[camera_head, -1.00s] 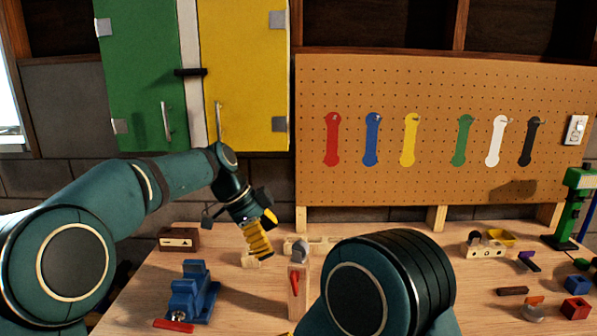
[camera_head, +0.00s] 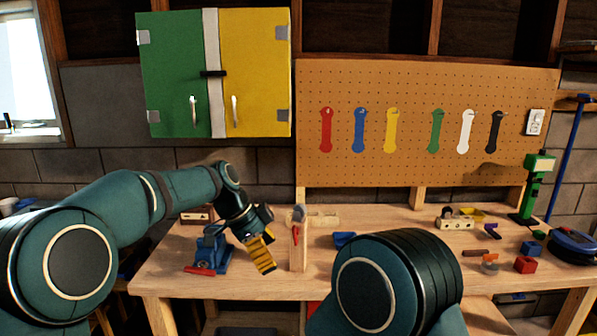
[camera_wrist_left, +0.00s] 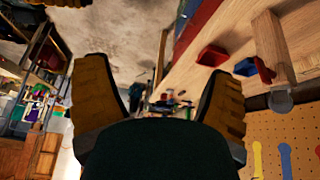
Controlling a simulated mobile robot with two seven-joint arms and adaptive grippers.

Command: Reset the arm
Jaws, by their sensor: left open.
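My left arm comes in from the left in the head view. Its gripper (camera_head: 262,252) has yellow fingers pointing down, over the workbench's left part, next to a blue vise (camera_head: 212,247). In the left wrist view the two yellow fingers (camera_wrist_left: 160,98) stand wide apart with nothing between them, so the gripper is open and empty. My right arm shows only as a dark teal link at the bottom middle of the head view. Its gripper is not visible.
The wooden workbench (camera_head: 180,287) holds a wooden stand with a red-handled tool (camera_head: 297,238), a blue bin (camera_head: 344,239), small blocks and a green drill stand (camera_head: 528,192). A pegboard (camera_head: 410,165) and a green-yellow cabinet (camera_head: 168,75) hang behind.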

